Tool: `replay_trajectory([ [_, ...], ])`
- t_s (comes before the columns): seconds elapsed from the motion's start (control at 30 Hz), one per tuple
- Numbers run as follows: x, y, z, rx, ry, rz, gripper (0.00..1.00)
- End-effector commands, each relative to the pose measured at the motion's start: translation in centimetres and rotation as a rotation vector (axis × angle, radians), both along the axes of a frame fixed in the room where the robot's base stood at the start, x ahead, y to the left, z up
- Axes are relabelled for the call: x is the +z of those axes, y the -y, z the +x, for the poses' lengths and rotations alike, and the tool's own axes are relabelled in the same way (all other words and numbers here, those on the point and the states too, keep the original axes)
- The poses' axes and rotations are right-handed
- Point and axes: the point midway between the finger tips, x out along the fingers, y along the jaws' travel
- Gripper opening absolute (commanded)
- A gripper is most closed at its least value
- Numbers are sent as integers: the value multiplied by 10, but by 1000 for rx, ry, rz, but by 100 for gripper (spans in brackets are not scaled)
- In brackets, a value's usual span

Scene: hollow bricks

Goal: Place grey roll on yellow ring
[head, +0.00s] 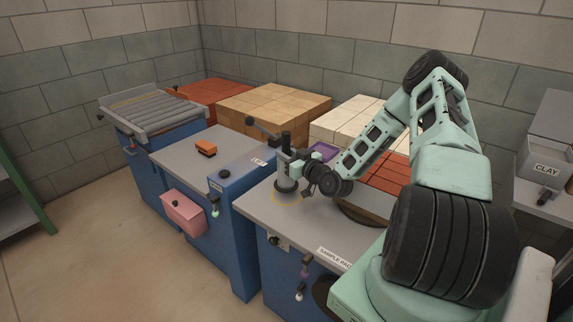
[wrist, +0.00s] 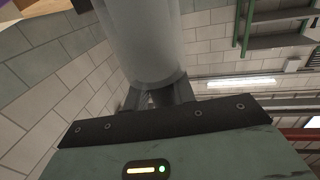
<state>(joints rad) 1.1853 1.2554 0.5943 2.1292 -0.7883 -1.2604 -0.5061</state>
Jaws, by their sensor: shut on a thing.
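The grey roll (head: 288,184) is upright above the front part of the grey worktop in the head view, beside my gripper (head: 299,175). In the wrist view the grey roll (wrist: 145,40) is a large smooth cylinder between the fingers of my gripper (wrist: 158,97), which is shut on it. The yellow ring (head: 287,201) shows as a thin yellow arc on the worktop, just below the roll. The roll hides most of the ring. I cannot tell whether the roll's bottom touches it.
The worktop (head: 258,208) has free room left of the ring. A purple tray (head: 324,150) lies behind my gripper. Stacks of tan bricks (head: 272,108), cream bricks (head: 345,120) and red bricks (head: 385,178) stand behind and to the right. An orange brick (head: 206,147) lies on the left bench.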

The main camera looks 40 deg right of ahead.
Motion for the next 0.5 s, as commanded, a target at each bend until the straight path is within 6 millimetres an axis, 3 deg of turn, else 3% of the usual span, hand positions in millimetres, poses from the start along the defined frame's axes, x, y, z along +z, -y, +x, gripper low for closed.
replay_trajectory([
  [0.23, -32, 0, 0, -2, -1, 3, 0],
  [0.5, -37, 0, 0, 0, 1, 0, 0],
])
